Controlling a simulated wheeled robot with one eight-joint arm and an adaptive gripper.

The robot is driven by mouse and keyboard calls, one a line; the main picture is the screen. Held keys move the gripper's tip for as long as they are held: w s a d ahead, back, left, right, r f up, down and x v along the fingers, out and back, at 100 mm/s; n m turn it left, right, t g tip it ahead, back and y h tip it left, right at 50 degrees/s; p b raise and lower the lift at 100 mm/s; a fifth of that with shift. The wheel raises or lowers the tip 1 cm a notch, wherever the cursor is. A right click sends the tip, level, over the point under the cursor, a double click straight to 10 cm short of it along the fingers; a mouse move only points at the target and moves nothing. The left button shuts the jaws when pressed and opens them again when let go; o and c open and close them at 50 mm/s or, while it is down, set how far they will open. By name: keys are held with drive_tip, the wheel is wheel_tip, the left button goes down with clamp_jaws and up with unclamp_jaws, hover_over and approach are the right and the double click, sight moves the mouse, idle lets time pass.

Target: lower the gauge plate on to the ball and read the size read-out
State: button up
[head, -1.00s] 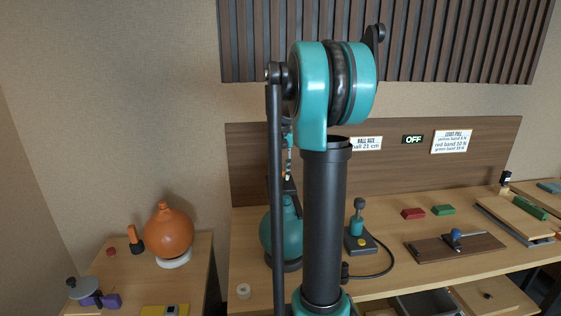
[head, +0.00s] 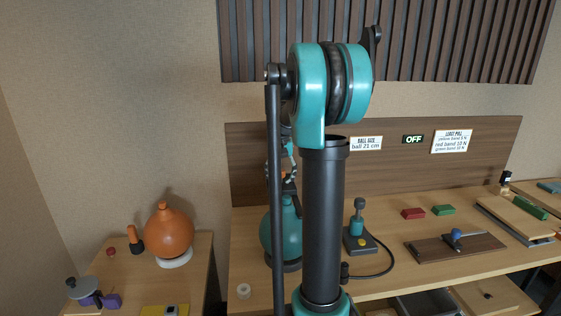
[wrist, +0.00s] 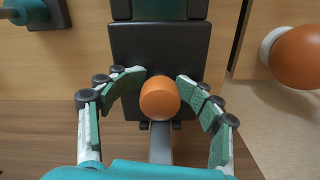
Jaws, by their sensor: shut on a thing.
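The teal ball (head: 270,236) stands in a dark ring on the bench, partly hidden behind my arm in the head view. A dark plate (wrist: 138,55), seemingly the gauge plate, fills the middle of the wrist view, with an orange knob (wrist: 159,100) on it. My gripper (wrist: 161,77) has its fingers shut around this knob. In the head view my gripper (head: 289,162) is just above the ball, mostly hidden by my arm. Whether the plate touches the ball is hidden. A read-out (head: 413,139) on the back panel shows OFF.
The ball size sign (head: 366,143) reads "ball 21 cm". A teal pump-like device (head: 356,232) with a cable stands right of my arm. An orange ball (head: 168,236) sits on a white ring on the left table. The right bench holds blocks and boards.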

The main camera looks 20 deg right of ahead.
sight(281, 169)
drive_tip(key=o, duration=0.4)
drive_tip(key=shift+r, duration=0.1)
drive_tip(key=shift+r, duration=3.05)
